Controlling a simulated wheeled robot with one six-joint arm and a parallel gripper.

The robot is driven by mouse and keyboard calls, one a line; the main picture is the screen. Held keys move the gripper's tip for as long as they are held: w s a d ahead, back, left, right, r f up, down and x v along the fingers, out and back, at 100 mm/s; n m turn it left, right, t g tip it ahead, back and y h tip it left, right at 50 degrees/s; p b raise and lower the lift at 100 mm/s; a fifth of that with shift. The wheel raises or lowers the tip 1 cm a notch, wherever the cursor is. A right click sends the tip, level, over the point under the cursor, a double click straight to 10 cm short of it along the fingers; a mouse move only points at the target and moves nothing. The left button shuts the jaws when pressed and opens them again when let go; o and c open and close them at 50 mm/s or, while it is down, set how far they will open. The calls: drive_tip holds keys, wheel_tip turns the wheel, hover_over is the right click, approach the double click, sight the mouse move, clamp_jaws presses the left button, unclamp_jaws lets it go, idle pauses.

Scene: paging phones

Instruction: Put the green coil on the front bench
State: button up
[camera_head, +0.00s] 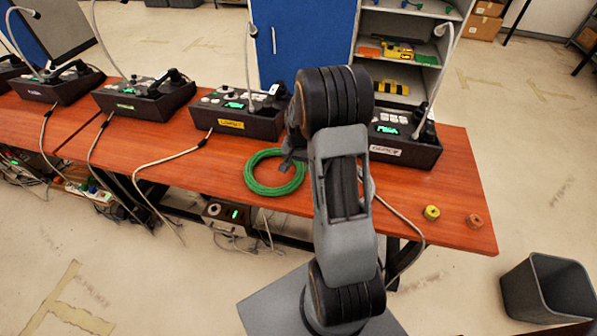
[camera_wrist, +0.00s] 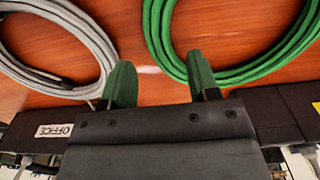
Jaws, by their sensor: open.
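The green coil (camera_head: 270,190) lies flat on the red-brown wooden bench (camera_head: 455,200), in front of a paging phone. In the wrist view the green coil (camera_wrist: 240,74) fills the upper right. My gripper (camera_head: 290,160) is at the coil's right side in the head view, partly hidden by my arm. In the wrist view my gripper (camera_wrist: 160,80) is open, with bare wood between its fingers. The right finger is close to the coil's edge; I cannot tell whether they touch. Nothing is held.
A grey coil (camera_wrist: 95,45) lies left of the gripper in the wrist view, near the left finger. Several paging phones (camera_head: 240,115) line the bench's back. Yellow (camera_head: 431,212) and orange (camera_head: 475,221) pieces sit at the bench's right end. A dark bin (camera_head: 545,290) stands on the floor.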

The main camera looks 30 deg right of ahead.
drive_tip(key=s+a+r+n+t, duration=0.1)
drive_tip(key=s+a+r+n, duration=0.2)
drive_tip(key=r, duration=0.4)
drive_tip(key=s+a+r+n+t, duration=0.1)
drive_tip(key=s+a+r, duration=0.1)
drive_tip(key=a+r, duration=0.4)
drive_tip(key=s+a+r+n, duration=0.2)
drive_tip(key=s+a, duration=0.1)
drive_tip(key=s, duration=0.2)
drive_tip(key=s+a+r+n+t, duration=0.1)
drive_tip(key=s+a+r+n, duration=0.2)
drive_tip(key=s, duration=0.3)
drive_tip(key=shift+s+t, duration=0.2)
drive_tip(key=shift+t, duration=0.1)
drive_tip(key=shift+a, duration=0.1)
drive_tip(key=shift+c, duration=0.5)
drive_tip(key=shift+c, duration=0.7)
